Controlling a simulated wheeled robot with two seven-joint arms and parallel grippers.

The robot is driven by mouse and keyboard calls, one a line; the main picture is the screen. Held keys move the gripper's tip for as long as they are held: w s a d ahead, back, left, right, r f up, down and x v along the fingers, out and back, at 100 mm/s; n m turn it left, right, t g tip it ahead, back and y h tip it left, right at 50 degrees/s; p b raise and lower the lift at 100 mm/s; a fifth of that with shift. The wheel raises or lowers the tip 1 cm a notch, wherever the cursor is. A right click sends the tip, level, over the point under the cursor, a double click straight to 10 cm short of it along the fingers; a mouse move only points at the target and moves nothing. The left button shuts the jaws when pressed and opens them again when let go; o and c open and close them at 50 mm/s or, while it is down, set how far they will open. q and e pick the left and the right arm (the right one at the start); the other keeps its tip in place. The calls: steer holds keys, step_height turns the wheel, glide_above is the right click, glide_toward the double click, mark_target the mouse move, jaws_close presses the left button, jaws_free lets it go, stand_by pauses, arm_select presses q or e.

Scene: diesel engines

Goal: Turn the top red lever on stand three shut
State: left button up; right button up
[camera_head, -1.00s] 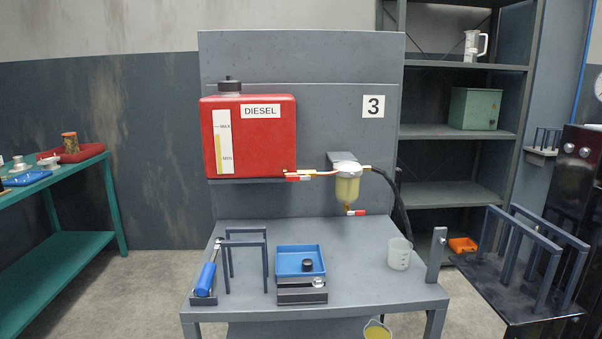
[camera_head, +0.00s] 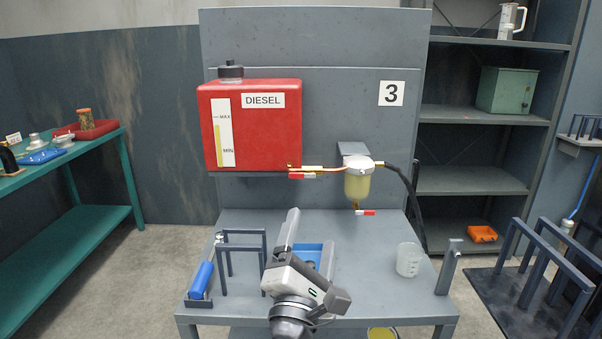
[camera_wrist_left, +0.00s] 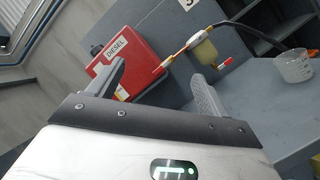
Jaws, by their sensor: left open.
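Stand three (camera_head: 240,50) is a grey bench with a back panel and a "3" label (camera_head: 391,93). A red diesel tank (camera_head: 255,135) hangs on its panel. The top red lever (camera_head: 303,175), red and white, sits on the pipe at the tank's lower right corner. It also shows small in the left wrist view (camera_wrist_left: 158,71). A lower red lever (camera_head: 366,212) is under the filter bowl (camera_head: 358,185). My left gripper (camera_head: 312,235) is open and empty, above the bench, in front of and below the top lever. My right gripper is not in view.
The blue tray (camera_head: 308,250) is partly hidden behind my left gripper. A blue-handled tool (camera_head: 201,280) and grey frame (camera_head: 240,247) stand left on the bench, a clear beaker (camera_head: 409,260) right. A black hose (camera_head: 410,200) hangs right of the filter. The space before the panel is free.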

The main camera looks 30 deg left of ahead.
arm_select(q)
steer(key=w+a+r+n+g+y+p, duration=0.1)
steer(key=w+a+r+n+g+y, duration=0.25)
steer(key=n, duration=0.85)
steer(key=n+g+h+p, duration=0.2)
steer(key=p, duration=0.1)
glide_toward(302, 173)
steer(key=shift+y, duration=0.25)
steer(key=x, duration=0.8)
steer(key=shift+f, duration=0.1)
steer(key=shift+d, duration=0.1)
steer(key=shift+m, duration=0.3)
steer(key=c, duration=1)
